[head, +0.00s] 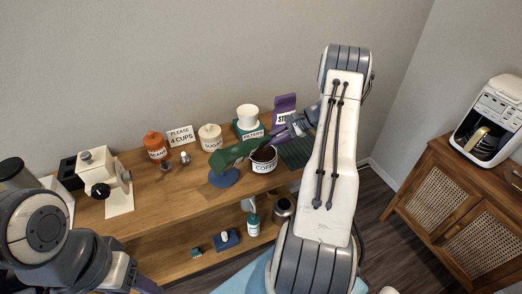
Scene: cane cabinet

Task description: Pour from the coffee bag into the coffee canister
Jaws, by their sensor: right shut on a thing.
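A dark green coffee bag (236,152) is tipped over on its side above the shelf top. Its right end is in my right gripper (275,138), which is shut on it. The white coffee canister (265,167), lettered COFFEE, stands open just below the gripper and the bag's right end. Dark contents or a dark inside show at its mouth. The bag's mouth cannot be made out, nor any falling stream. My left arm is at the lower left; its gripper is mostly cut off at the bottom edge.
A blue disc (223,178) lies left of the canister. Behind stand a sugar jar (210,138), an orange jar (155,146), a "4 cups" sign (181,137) and a white cup (248,115). A grinder (103,173) is at left. A coffee maker (490,118) stands on the right cabinet.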

